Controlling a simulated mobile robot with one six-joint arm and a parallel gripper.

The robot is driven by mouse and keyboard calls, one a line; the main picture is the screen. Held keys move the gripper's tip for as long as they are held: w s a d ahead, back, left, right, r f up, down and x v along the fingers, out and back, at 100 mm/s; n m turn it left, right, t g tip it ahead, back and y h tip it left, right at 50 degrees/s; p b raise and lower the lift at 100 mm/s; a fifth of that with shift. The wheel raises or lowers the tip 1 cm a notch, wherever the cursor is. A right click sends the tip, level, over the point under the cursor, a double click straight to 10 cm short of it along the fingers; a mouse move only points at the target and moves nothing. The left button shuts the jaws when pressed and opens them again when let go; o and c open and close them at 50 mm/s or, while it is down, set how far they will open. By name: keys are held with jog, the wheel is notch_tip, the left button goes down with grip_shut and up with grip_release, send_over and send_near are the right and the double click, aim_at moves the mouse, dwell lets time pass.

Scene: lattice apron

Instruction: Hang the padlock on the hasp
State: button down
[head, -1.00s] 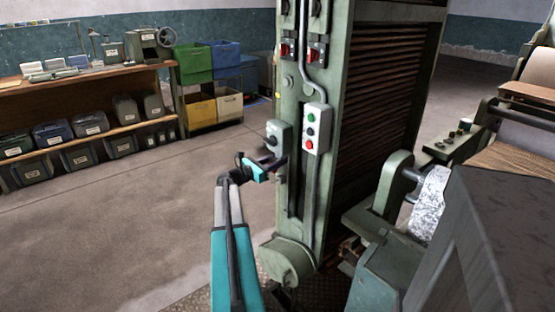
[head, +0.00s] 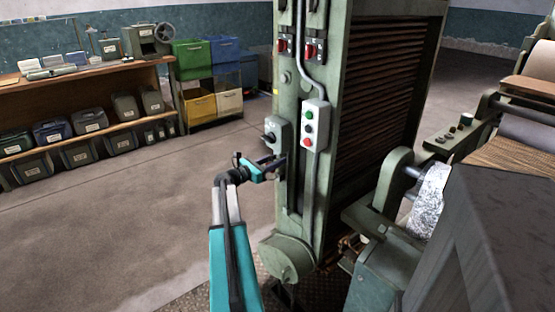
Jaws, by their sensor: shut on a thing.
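My gripper (head: 281,164) is at the front face of the green machine column (head: 311,190), just below a grey switch box (head: 280,131) with a dark rotary handle. It points right, toward the column. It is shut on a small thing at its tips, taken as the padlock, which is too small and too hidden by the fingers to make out. I cannot pick out the hasp; the area below the switch box is partly covered by my gripper. Whether the held thing touches the column cannot be told.
A grey button box (head: 315,125) with green and red buttons is right of my gripper. Machine rollers and a dark grey cover (head: 480,240) fill the right. A wooden shelf (head: 80,75) and coloured bins (head: 194,61) stand at the back left. Open floor (head: 120,225) lies left.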

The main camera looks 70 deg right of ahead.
aim_at(269, 158)
jog(key=v, duration=0.6)
jog(key=shift+w+f+p, duration=0.15)
jog(key=shift+f+p, duration=0.15)
jog(key=shift+p, duration=0.15)
dwell(0.7)
jog(key=shift+a, duration=0.15)
jog(key=shift+r, duration=0.25)
dwell(0.4)
notch_tip(269, 158, up, 2)
jog(key=shift+r+p, duration=0.1)
jog(key=shift+p, duration=1.05)
jog(key=shift+w+f+b, duration=0.1)
jog(key=shift+f+b, duration=0.15)
jog(key=shift+b, duration=0.5)
jog(key=shift+a+f+b, duration=0.1)
jog(key=shift+a+b, duration=0.05)
jog(key=shift+b, duration=0.25)
